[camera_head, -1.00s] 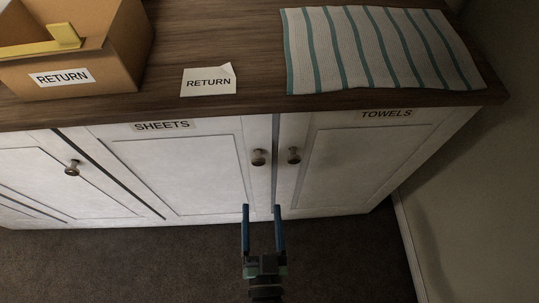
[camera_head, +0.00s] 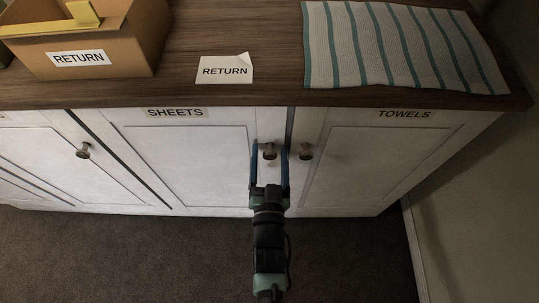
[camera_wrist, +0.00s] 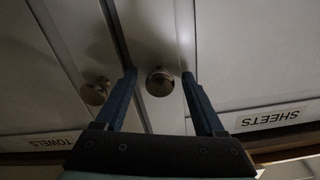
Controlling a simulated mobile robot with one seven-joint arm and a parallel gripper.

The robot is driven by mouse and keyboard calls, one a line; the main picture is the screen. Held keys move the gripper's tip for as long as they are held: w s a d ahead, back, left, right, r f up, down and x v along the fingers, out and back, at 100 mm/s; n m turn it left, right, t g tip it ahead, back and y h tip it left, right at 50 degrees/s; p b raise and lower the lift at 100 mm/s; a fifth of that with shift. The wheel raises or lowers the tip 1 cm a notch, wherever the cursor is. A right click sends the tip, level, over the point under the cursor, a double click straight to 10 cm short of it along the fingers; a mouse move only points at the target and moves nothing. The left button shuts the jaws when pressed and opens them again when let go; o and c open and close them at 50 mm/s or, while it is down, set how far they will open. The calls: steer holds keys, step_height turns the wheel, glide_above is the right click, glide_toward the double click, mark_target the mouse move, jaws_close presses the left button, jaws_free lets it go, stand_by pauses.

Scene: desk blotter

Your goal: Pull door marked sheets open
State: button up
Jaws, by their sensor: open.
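The white door marked SHEETS (camera_head: 185,165) is shut, with its label (camera_head: 176,113) at the top. Its round knob (camera_head: 269,152) is near its right edge. My gripper (camera_head: 270,152) is open in front of that door, with one blue finger on each side of the knob. In the wrist view, the SHEETS knob (camera_wrist: 159,82) shows between the two fingertips (camera_wrist: 158,76), with gaps on both sides. The SHEETS label is upside down there (camera_wrist: 273,119).
The TOWELS door (camera_head: 375,165) is shut on the right, its knob (camera_head: 305,151) close beside my right finger. Another knob (camera_head: 84,150) is on the left door. On the top lie a striped towel (camera_head: 400,45), a RETURN card (camera_head: 225,69) and a cardboard box (camera_head: 130,50).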

steer(key=shift+c, duration=0.2)
jaws_close()
stand_by(1.2)
